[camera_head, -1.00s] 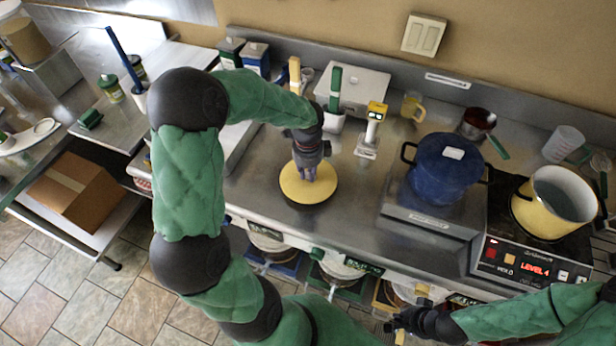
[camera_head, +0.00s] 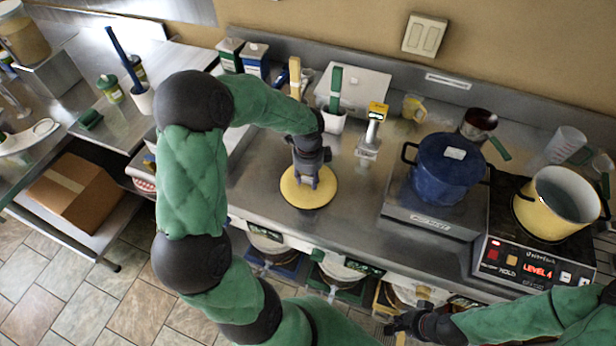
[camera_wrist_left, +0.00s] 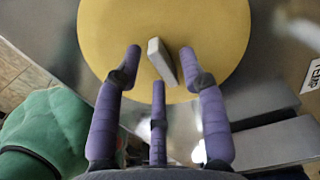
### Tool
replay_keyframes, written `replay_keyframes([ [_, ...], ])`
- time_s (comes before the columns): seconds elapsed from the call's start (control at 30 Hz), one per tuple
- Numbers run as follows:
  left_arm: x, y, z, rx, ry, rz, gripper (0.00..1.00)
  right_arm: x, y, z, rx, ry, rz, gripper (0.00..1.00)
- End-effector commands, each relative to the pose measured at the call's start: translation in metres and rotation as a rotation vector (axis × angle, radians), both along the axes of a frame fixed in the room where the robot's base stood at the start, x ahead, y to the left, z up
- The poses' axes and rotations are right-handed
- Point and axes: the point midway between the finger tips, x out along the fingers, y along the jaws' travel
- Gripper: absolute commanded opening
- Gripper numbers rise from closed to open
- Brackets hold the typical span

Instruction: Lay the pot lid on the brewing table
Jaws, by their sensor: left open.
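The pot lid (camera_head: 323,196) is a yellow disc lying flat on the steel brewing table (camera_head: 350,215), left of the blue pot. In the left wrist view the lid (camera_wrist_left: 215,30) fills the upper middle, with a grey block-shaped handle (camera_wrist_left: 162,62) standing on it. My left gripper (camera_head: 308,183) is just above the lid. Its purple fingers (camera_wrist_left: 160,70) are spread around the handle, with visible gaps, and hold nothing. My right gripper (camera_head: 395,326) is at the bottom edge, away from the lid; its fingers are too small and dark to read.
A blue pot (camera_head: 446,170) stands on a scale to the right. A yellow open pot (camera_head: 554,203) sits on the hot plate. A yellow-topped device (camera_head: 376,112) and tool cups stand behind the lid. Bare steel lies between lid and scale.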

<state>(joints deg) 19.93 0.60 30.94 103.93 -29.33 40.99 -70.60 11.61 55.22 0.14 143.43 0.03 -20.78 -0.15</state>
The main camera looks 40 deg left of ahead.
Motion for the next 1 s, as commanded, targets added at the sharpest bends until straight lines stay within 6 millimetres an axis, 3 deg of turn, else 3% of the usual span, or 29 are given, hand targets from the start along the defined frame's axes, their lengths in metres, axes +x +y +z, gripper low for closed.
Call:
replay_keyframes([
  [0.17,0.001,0.000,0.019,0.002,-0.003,0.000,0.41,0.000,0.000,0.007,0.000,0.000,0.000,0.00],
  [0.6,0.000,0.000,0.102,0.001,-0.004,0.000,0.41,0.000,0.000,0.028,0.000,0.000,0.000,0.00],
  [0.8,0.000,0.000,0.120,0.000,-0.001,-0.001,0.41,0.000,0.000,0.031,0.000,0.000,0.000,0.00],
  [1.0,0.000,0.000,0.123,0.000,0.000,0.000,0.41,0.000,0.000,0.032,0.000,0.000,0.000,0.00],
])
